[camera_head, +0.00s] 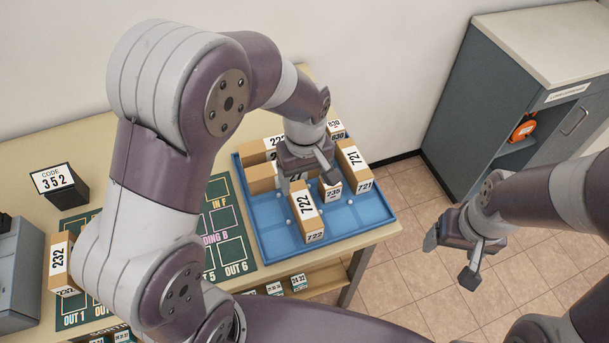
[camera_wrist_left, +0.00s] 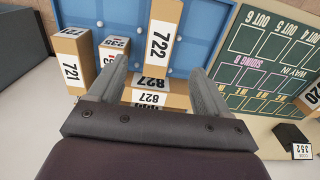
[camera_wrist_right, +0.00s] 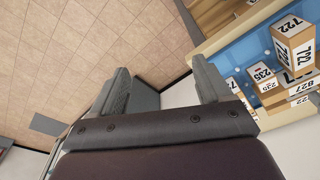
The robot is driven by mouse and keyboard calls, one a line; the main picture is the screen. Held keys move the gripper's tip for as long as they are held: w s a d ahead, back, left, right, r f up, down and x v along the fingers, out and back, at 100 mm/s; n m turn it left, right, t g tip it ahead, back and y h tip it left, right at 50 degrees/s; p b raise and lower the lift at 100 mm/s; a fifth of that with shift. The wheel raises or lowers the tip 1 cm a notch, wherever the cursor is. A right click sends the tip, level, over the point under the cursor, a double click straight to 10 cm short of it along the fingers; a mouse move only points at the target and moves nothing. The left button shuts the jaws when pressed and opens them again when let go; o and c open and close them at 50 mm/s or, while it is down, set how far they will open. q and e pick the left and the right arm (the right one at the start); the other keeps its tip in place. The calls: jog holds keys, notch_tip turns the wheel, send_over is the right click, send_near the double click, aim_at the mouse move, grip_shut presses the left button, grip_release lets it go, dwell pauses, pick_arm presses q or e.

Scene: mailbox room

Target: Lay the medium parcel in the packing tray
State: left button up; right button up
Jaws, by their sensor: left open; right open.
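A blue tray (camera_head: 355,218) on the table holds several brown cartons with white number labels. Carton 722 (camera_head: 304,214) lies in the tray toward the front. Carton 721 (camera_head: 352,165) is at the right, with small carton 235 (camera_head: 330,190) between them. I cannot tell which carton is the medium parcel. My left gripper (camera_head: 308,176) is open above the tray, just behind carton 722, partly hiding the cartons below. In the left wrist view, carton 722 (camera_wrist_left: 160,45) and carton 827 (camera_wrist_left: 152,98) show between its fingers. My right gripper (camera_head: 450,259) is open and empty over the floor, right of the table.
A green mat (camera_head: 238,262) with marked places lies left of the tray, mostly behind my left arm. Carton 232 (camera_head: 60,262) and a black code 352 block (camera_head: 62,187) are at the left. A grey cabinet (camera_head: 445,120) stands at the right. The tray's front right is bare.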

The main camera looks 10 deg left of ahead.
pick_arm(q)
jog(key=s+a+m+t, duration=0.1)
jog(key=s+a+m, duration=0.6)
jog(key=s, duration=0.1)
jog(key=shift+s+a+r, duration=0.15)
jog(key=shift+r, duration=0.3)
